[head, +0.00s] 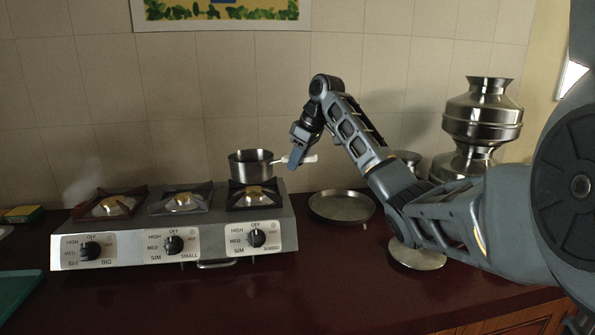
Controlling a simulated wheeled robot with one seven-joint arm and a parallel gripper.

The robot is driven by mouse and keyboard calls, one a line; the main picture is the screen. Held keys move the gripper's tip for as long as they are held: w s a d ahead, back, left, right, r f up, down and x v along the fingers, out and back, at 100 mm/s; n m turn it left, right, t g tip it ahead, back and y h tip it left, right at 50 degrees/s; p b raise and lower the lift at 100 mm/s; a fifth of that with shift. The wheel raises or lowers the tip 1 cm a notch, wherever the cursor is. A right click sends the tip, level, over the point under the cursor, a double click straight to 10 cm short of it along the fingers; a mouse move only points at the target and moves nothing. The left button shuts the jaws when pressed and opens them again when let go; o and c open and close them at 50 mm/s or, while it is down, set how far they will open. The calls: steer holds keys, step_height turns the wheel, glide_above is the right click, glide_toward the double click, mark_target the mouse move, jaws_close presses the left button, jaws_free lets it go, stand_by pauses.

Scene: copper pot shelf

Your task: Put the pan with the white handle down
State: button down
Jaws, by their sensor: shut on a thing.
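A small steel pan (251,166) with a white handle (309,159) is over the right burner (249,194) of the stove. It looks level; I cannot tell whether its base touches the burner grate. My gripper (296,158) is at the pan's right side and shut on the white handle. The fingers hide part of the handle, and its white end shows to the right of them.
The three-burner stove (205,262) stands on the dark red counter; its left and middle burners are empty. A shallow round metal dish (342,206) lies right of the stove. Stacked steel pots (480,125) stand behind my arm. A tiled wall is close behind.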

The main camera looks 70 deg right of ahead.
steer(key=shift+f+p, duration=0.35)
steer(key=shift+f, duration=1.4)
steer(key=c, duration=0.8)
jaws_free()
steer(key=shift+f, duration=0.1)
steer(key=v, duration=1.2)
